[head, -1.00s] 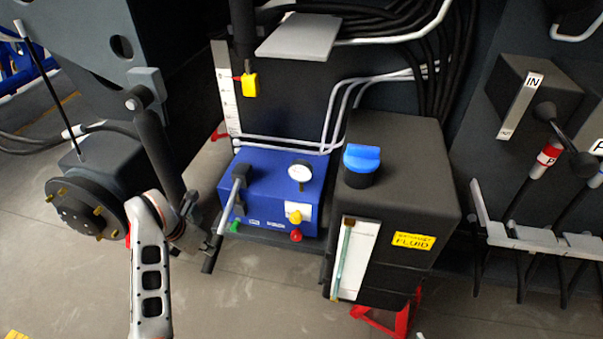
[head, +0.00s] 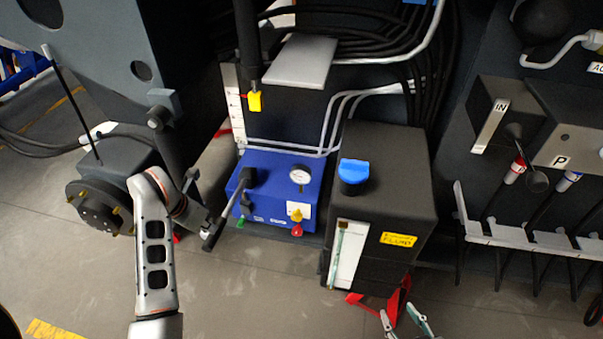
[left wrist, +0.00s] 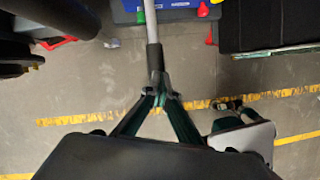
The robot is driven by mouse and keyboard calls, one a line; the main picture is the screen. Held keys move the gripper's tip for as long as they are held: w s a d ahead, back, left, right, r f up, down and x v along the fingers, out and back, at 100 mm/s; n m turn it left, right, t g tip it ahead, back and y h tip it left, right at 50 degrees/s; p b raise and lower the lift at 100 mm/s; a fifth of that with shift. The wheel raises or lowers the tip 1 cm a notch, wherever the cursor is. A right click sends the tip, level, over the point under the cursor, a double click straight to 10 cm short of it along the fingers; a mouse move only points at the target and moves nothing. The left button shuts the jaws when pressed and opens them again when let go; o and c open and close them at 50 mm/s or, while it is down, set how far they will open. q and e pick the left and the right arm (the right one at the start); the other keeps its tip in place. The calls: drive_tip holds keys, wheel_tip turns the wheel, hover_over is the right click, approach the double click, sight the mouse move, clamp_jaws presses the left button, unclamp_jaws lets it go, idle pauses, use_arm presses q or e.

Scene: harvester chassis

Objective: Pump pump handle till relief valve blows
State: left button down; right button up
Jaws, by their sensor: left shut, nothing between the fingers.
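The blue pump unit (head: 268,190) sits low beside the dark fluid tank. Its pump handle (head: 238,193) is a grey rod slanting down to the left, ending in a black grip (head: 212,236). My left gripper (head: 205,222) is at the grip. In the left wrist view my left gripper (left wrist: 161,98) has its dark green fingers converging at the lower end of the grip (left wrist: 155,58), shut with nothing held between them. A white gauge (head: 300,176) and yellow and red knobs (head: 296,222) are on the unit; I cannot tell which is the relief valve. My right gripper (head: 404,322) is open and empty at the bottom edge.
The dark fluid tank (head: 405,195) with its blue cap (head: 354,171) stands right of the pump. A wheel hub (head: 98,207) and a dark post are close to my left arm. A hose rack (head: 530,238) is at right. The floor in front is open.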

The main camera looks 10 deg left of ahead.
drive_tip(key=shift+s+f, duration=0.15)
drive_tip(key=shift+f, duration=0.2)
